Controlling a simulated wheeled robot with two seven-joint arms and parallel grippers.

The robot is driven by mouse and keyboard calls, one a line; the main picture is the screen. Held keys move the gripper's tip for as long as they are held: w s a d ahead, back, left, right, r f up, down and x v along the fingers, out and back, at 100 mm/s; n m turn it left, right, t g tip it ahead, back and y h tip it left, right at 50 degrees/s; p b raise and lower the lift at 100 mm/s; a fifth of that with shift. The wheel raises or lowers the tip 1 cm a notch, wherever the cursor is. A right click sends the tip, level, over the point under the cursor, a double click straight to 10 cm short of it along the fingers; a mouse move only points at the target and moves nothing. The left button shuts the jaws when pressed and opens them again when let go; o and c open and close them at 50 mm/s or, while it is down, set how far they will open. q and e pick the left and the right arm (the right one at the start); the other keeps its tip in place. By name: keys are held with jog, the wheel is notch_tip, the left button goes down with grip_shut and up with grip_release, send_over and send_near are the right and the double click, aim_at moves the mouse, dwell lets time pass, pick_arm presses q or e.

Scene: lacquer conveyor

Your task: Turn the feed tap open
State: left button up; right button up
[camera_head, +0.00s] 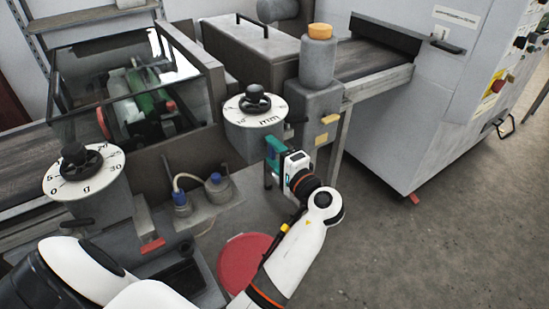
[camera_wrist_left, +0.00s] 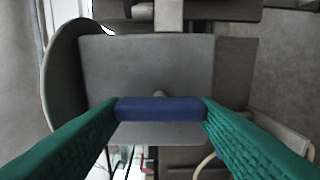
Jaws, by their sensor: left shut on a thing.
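A blue bar handle (camera_wrist_left: 160,109), which looks like the feed tap's handle, lies level across the wrist view in front of a grey housing (camera_wrist_left: 146,65). A small grey pivot shows at its middle. My left gripper (camera_wrist_left: 160,112) has a green finger against each end of the bar and is shut on it. In the head view my left gripper (camera_head: 273,150) is just below the grey housing with the white "mm" dial (camera_head: 270,117). The handle is hidden there behind the fingers. My right gripper is not in view.
A grey post with an orange top (camera_head: 320,31) stands right of the dial. A "g" dial (camera_head: 103,162) and a red lever (camera_head: 152,245) are at left. Blue-capped fittings (camera_head: 181,198) and a red round container (camera_head: 236,260) are near my arm. Open floor lies at right.

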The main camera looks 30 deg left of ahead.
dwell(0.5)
pick_arm(q)
jog(key=o, duration=1)
jog(key=shift+a, duration=0.1)
